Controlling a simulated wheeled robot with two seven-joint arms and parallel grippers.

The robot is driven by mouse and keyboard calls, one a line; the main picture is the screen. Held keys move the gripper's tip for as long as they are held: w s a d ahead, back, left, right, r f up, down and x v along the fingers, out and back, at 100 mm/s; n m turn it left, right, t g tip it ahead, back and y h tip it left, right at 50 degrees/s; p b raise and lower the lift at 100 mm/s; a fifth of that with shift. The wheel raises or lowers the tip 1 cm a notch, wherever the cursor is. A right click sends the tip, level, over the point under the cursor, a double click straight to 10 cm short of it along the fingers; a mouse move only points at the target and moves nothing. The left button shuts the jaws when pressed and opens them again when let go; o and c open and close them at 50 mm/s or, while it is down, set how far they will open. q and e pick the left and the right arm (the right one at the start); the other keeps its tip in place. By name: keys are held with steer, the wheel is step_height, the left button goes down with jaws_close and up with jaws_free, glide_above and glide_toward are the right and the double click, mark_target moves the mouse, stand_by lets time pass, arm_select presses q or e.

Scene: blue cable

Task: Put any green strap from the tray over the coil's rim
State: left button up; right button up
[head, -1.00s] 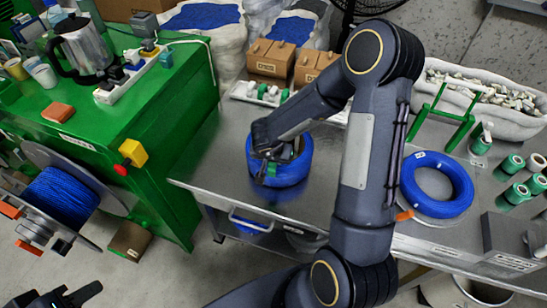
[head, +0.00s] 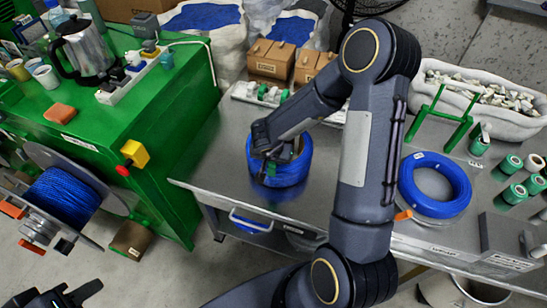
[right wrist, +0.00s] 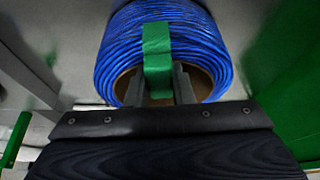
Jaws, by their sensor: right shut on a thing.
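The blue cable coil (head: 262,172) stands on the metal table, and its cable windings and brown core also show in the right wrist view (right wrist: 115,50). A green strap (right wrist: 157,45) lies across the near rim of the coil, with its lower end between my fingers.
The white tray (head: 240,97) with green and white pieces is behind the coil. A second blue coil (head: 462,190) lies flat at the right, near green rolls (head: 513,193) and a green stand. The green bench (head: 170,105) is at the left. Table left of the coil is clear.

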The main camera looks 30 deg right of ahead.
steer(key=shift+f, duration=0.35)
stand_by(0.7)
steer(key=o, duration=1.2)
steer(key=shift+c, duration=0.2)
step_height(320, 180, up, 7)
steer(key=p, duration=0.9)
